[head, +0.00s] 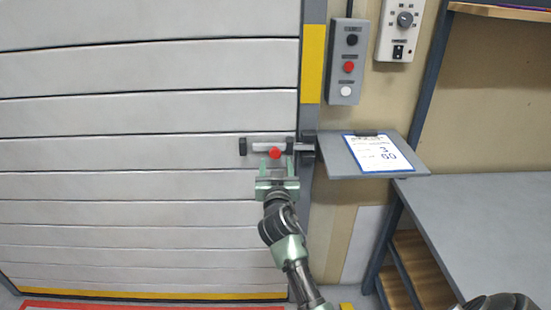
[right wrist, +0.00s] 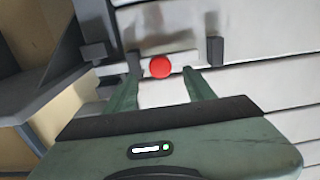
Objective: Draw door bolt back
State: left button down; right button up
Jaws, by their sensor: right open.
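The door bolt (head: 262,147) is a pale horizontal bar held in dark brackets on the ribbed grey door (head: 130,155). Its right end reaches the dark keeper on the door post (head: 308,145). A red knob (head: 275,153) sticks out from the bar. My right gripper (head: 277,166) is open, just below the knob and facing the door. In the right wrist view the red knob (right wrist: 160,67) shows between the tips of the two open green fingers (right wrist: 162,80); I cannot tell whether either touches it. My left gripper is out of view.
A small grey shelf (head: 345,166) with a clipboard (head: 378,153) juts out right of the post. A push-button box (head: 347,62) and a dial box (head: 401,30) hang above it. A grey table (head: 480,225) stands at the right.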

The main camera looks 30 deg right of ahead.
aim_at(275, 156)
jog(key=shift+x, duration=2.1)
jog(key=shift+f, duration=0.1)
grip_shut()
jog(key=shift+f, duration=0.1)
